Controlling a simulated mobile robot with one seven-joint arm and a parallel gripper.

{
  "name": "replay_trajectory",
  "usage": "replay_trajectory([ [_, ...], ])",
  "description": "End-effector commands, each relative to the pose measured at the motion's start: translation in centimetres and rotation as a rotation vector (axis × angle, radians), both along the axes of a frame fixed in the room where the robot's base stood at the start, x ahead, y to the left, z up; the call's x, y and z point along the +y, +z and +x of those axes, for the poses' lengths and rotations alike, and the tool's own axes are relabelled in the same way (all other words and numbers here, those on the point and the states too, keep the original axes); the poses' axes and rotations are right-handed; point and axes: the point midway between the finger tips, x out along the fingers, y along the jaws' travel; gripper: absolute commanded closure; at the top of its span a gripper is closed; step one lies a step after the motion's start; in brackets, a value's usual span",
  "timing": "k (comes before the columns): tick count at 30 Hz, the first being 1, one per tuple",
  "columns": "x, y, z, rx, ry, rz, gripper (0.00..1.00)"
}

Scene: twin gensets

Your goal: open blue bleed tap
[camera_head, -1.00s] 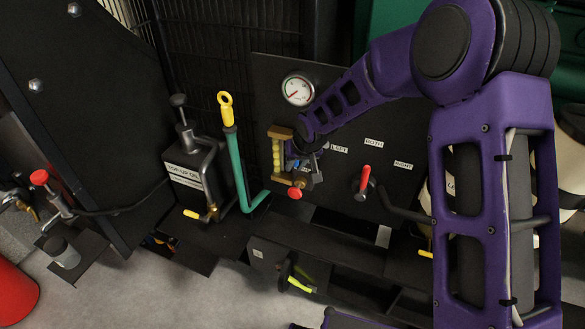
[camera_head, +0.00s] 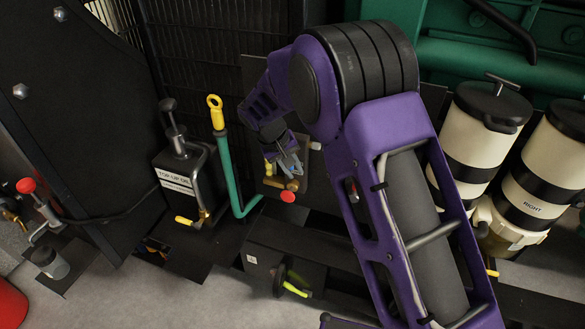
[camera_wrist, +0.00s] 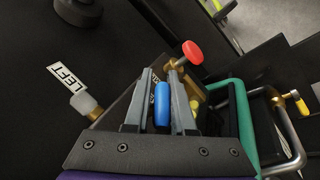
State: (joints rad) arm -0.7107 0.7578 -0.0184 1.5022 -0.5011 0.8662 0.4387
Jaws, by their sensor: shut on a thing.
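The blue bleed tap (camera_wrist: 161,104) shows in the wrist view as a short blue handle between the two grey fingers of my gripper (camera_wrist: 160,76). My gripper is shut on it. In the head view my gripper (camera_head: 287,163) is at the brass fittings on the black panel, and the blue handle cannot be made out there. A red knob on a brass stem (camera_wrist: 192,54) is just beyond the fingertips in the wrist view. It also shows below my gripper in the head view (camera_head: 288,197).
A green pipe with a yellow ring top (camera_head: 230,165) and the top-up oil can (camera_head: 183,165) stand left of my gripper. White filter canisters (camera_head: 480,135) stand at the right. The "LEFT" label (camera_wrist: 70,90) is beside the gripper in the wrist view.

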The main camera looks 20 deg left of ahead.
Motion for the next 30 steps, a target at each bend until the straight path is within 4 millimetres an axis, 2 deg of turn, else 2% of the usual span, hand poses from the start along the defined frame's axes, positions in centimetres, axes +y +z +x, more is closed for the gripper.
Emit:
replay_trajectory([
  [11, 0.4, 0.1, 0.1, -0.004, 0.007, 0.002, 1.0],
  [12, 0.4, 0.0, 0.1, -0.004, 0.007, 0.002, 0.75],
  [16, 0.3, 0.0, 0.1, -0.003, 0.006, 0.001, 0.52],
  [17, 0.3, 0.0, 0.0, -0.003, 0.005, 0.0, 0.49],
  [26, 0.1, 0.1, 0.0, -0.001, 0.003, -0.002, 0.49],
  [30, 0.4, 1.3, -0.4, -0.002, 0.002, -0.001, 0.49],
])
